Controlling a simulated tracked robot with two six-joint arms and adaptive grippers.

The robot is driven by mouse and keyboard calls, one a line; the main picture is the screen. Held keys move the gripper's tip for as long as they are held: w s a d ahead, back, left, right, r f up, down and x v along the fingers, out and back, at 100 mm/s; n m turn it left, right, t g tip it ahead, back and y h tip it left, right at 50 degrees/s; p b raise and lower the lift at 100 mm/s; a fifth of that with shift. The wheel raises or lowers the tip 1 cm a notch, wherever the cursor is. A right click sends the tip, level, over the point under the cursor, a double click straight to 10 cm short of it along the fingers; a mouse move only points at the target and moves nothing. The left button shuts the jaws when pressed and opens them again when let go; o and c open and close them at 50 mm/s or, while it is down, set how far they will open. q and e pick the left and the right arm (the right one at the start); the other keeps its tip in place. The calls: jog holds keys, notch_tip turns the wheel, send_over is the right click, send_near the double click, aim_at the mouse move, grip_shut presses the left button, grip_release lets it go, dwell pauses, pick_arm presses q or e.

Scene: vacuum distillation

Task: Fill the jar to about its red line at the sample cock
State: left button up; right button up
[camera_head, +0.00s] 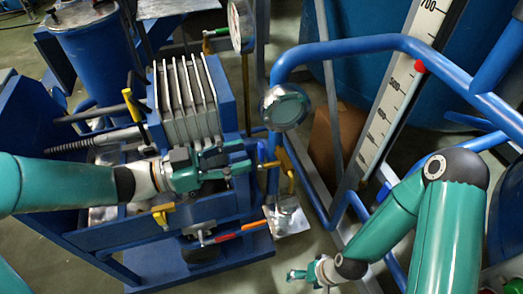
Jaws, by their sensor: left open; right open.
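A small shiny vessel (286,204), which may be the jar, stands on a bright metal plate (292,222) right of the blue machine. Its red line and contents are too small to make out. A yellow pipe or lever (288,178) is just above it, possibly the sample cock. A valve with a red-orange handle (240,232) sits to its lower left. My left gripper (245,160) is open in front of the finned block, left of the yellow pipe, and I see nothing held. My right gripper (293,275) is open, low in the picture, below the plate, apparently empty.
A grey finned block (186,100) on the blue machine stands behind my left gripper. A numbered scale (400,85) with a red marker stands right.

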aim_at(259, 152)
pick_arm(q)
jog(key=shift+x, duration=2.7)
grip_shut()
